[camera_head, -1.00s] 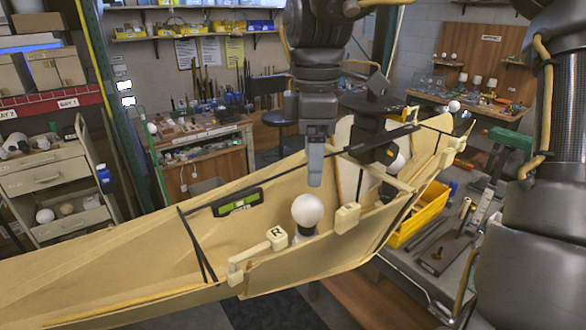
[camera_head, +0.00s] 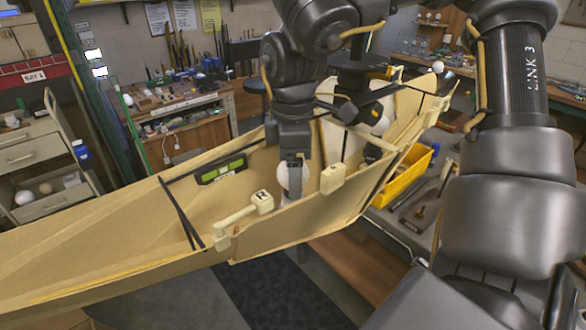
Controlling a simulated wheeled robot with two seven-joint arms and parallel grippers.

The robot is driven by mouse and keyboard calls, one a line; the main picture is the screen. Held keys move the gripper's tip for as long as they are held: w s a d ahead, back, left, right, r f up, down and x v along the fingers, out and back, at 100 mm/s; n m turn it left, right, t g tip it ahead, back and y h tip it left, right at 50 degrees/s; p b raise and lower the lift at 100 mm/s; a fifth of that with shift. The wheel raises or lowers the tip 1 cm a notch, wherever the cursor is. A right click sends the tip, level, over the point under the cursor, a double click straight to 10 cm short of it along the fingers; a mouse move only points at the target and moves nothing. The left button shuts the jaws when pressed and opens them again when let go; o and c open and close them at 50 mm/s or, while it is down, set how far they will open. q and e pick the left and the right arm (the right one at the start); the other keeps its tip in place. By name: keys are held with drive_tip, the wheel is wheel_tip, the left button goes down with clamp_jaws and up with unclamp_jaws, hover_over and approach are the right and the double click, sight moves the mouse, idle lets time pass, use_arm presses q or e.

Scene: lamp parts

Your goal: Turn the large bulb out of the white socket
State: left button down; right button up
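The large white bulb (camera_head: 300,182) stands upright inside the tan, boat-shaped hull, near its front wall. Its white socket was visible below it a second ago and is now mostly hidden behind the hull's rim. My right gripper (camera_head: 292,165), on the arm that comes in from the right, points straight down over the bulb. My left gripper is not in view.
The hull's rim (camera_head: 300,228) carries a cream lever marked R (camera_head: 262,202) and a cream block (camera_head: 332,178) close to the bulb. A green level (camera_head: 222,170) lies left. Another white bulb (camera_head: 380,125) is farther back right. A yellow bin (camera_head: 405,178) stands outside the hull.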

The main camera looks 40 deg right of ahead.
drive_tip(key=shift+s+f, duration=0.1)
drive_tip(key=shift+f, duration=0.75)
drive_tip(key=c, duration=0.9)
drive_tip(key=shift+f+n+b, duration=0.1)
drive_tip(key=shift+n+b, duration=0.3)
drive_tip(key=shift+n, duration=0.4)
drive_tip(key=n+b, duration=0.1)
drive_tip(key=n, duration=0.2)
drive_tip(key=shift+n, duration=1.1)
drive_tip(key=shift+n, duration=1.2)
drive_tip(key=n, duration=0.4)
drive_tip(key=shift+r+n, duration=0.2)
drive_tip(key=shift+n, duration=0.1)
